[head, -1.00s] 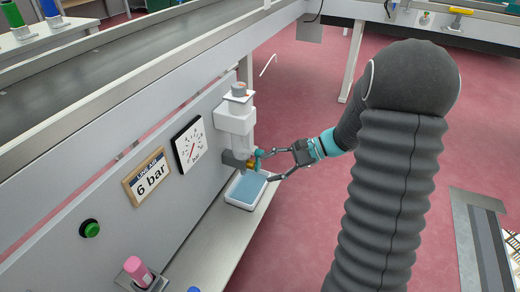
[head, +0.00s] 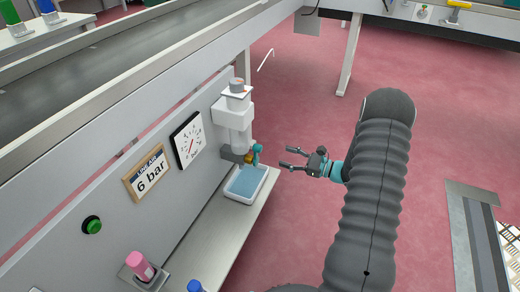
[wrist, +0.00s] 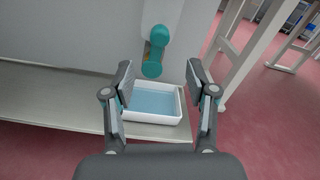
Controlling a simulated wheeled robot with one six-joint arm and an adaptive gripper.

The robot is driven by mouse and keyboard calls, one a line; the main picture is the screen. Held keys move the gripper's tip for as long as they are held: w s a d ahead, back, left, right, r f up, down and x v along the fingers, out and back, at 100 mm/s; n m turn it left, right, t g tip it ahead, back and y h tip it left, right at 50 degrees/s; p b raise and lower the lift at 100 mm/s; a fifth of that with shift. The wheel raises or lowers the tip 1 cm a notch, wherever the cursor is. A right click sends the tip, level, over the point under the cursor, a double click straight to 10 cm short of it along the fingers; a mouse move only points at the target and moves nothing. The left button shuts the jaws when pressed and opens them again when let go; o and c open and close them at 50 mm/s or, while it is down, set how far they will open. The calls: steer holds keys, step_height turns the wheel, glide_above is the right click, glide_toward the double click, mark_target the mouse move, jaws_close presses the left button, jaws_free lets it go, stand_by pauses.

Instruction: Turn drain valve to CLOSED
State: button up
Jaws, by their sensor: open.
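The drain valve is a small brass fitting (head: 247,158) with a teal handle (head: 256,152) under a white filter unit (head: 234,115) on the grey panel. In the wrist view the teal handle (wrist: 155,55) shows ahead, beyond and between the fingers, with a rounded knob at its lower end. My gripper (head: 290,158) is open and empty, to the right of the handle and apart from it. It also shows in the wrist view (wrist: 160,90). No CLOSED marking is readable in either view.
A white tray of blue liquid (head: 229,198) sits on the shelf (head: 215,240) below the valve. A gauge (head: 188,139), a "6 bar" sign (head: 148,176) and a green button (head: 92,225) are on the panel. A pink-capped bottle (head: 139,265) stands nearer. Red floor is free at right.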

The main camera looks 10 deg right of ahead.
mark_target(262, 149)
steer(key=x, duration=1.1)
jaws_close()
